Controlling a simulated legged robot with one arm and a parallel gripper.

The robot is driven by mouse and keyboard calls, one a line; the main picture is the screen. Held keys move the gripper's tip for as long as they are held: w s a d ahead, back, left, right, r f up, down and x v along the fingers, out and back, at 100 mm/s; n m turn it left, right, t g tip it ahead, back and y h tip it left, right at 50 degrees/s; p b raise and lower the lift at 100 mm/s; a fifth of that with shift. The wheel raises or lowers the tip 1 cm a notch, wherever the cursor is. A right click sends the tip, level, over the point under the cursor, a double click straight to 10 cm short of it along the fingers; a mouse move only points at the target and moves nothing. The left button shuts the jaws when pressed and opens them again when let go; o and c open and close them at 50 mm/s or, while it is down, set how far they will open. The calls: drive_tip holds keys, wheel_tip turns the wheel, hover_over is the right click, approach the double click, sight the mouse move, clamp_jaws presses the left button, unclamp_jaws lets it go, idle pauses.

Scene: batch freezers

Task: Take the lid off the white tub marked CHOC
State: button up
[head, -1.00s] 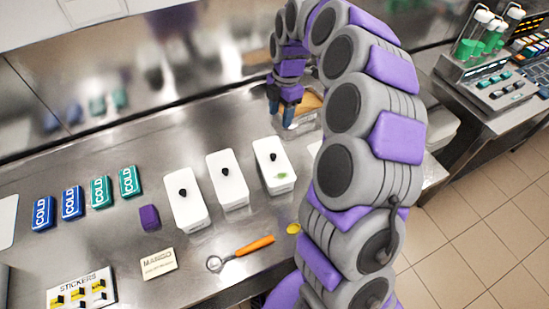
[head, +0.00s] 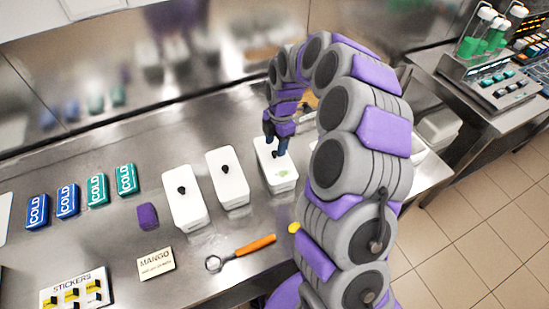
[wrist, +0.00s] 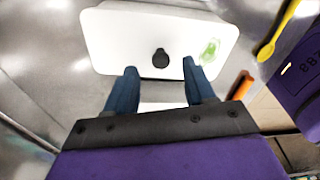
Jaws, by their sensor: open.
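Three white tubs with lids and black knobs stand in a row: a left one (head: 186,205), a middle one (head: 229,185) and a right one (head: 283,183). The right lid has a green smear. No CHOC marking is readable on any tub. My gripper (head: 276,150) is over the right tub, its fingers hiding the knob in the head view. In the wrist view my gripper (wrist: 160,73) is open and empty, blue fingers apart. The right tub's lid (wrist: 115,40) lies beyond the fingertips, and its black knob (wrist: 160,58) shows roughly centred between them.
An orange-handled tool (head: 248,247), a yellow piece (head: 294,228), a MANGO card (head: 156,263) and a purple block (head: 147,215) lie on the steel counter. COLD packs (head: 97,190) lie left. My arm covers the counter's right part.

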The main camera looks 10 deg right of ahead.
sight(274, 152)
drive_tip(key=f, duration=0.3)
drive_tip(key=shift+a, duration=0.2)
drive_tip(key=shift+s, duration=0.1)
clamp_jaws()
